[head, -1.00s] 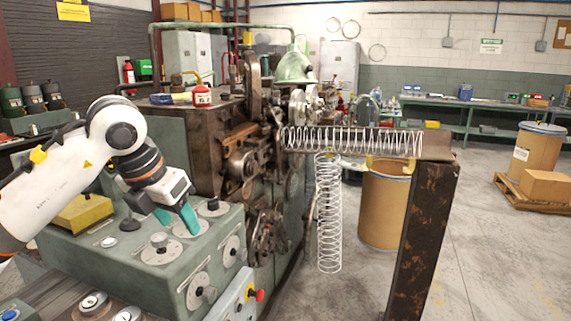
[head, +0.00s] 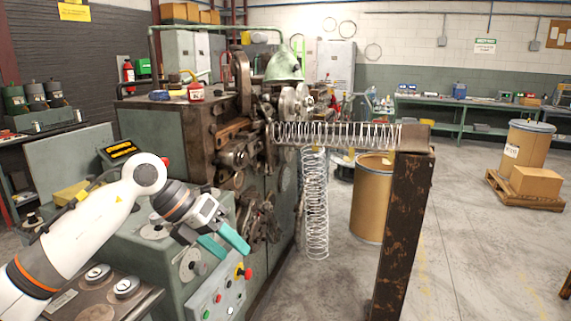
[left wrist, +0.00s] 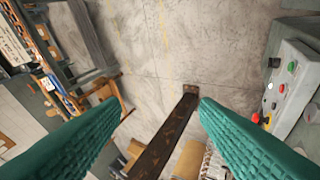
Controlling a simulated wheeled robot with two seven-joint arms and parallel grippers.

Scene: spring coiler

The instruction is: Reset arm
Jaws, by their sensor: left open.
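My left gripper (head: 224,243) has teal fingers and is open and empty. In the head view it is in the air in front of the green control console (head: 150,250), close to the small panel with coloured buttons (head: 228,298). In the left wrist view the two fingers are spread apart at the left and right, with bare floor and a rusty post between them, and the button panel (left wrist: 295,90) is at the right. My right gripper is not in view.
The spring coiler (head: 225,140) stands behind the console. One spring (head: 340,134) lies along a rail to a rusty post (head: 404,230); another spring (head: 315,205) hangs down. A drum (head: 371,200) stands behind. Open floor (head: 490,250) lies at the right.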

